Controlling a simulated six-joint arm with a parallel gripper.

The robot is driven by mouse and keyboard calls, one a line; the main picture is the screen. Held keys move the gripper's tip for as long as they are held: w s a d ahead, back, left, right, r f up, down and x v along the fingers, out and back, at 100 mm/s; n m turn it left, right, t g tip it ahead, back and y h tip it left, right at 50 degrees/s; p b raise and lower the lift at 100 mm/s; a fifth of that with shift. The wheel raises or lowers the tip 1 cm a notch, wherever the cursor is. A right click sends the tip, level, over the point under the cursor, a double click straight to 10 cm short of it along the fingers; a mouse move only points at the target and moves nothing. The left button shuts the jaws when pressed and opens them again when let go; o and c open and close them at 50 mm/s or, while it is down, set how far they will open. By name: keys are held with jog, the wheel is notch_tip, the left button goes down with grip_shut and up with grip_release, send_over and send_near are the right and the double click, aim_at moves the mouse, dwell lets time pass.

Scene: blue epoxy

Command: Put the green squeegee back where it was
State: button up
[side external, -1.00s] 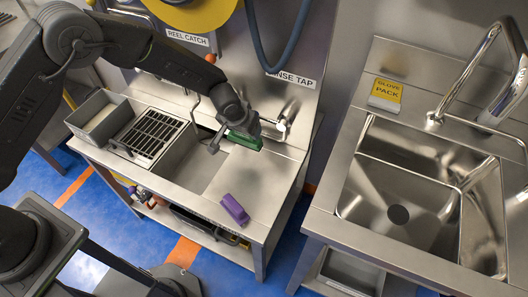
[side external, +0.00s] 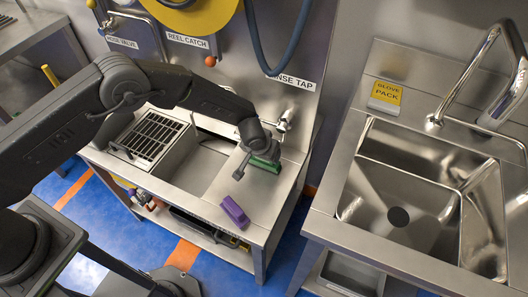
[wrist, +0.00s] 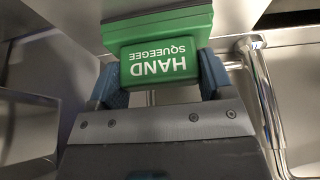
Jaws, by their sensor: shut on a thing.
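The green squeegee (side external: 265,163), a box-like block, is at my gripper (side external: 255,158) over the right part of the steel bench, below the rinse tap sign. In the wrist view the squeegee (wrist: 160,55) shows the label "HAND SQUEEGEE", upside down. My gripper (wrist: 160,85) is shut on it, with a blue finger on each side. Whether the squeegee touches the bench top cannot be told.
A purple block (side external: 235,212) lies on the bench (side external: 212,197) in front of the squeegee. A tap (side external: 283,125) stands behind it on the wall. A black grate (side external: 150,137) and an open basin are to the left. A separate sink (side external: 400,190) stands at right.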

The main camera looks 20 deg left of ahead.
jog(key=o, duration=0.4)
jog(key=shift+f, duration=0.15)
jog(key=o, duration=0.5)
jog(key=v, duration=1.2)
jog(key=shift+r, duration=0.25)
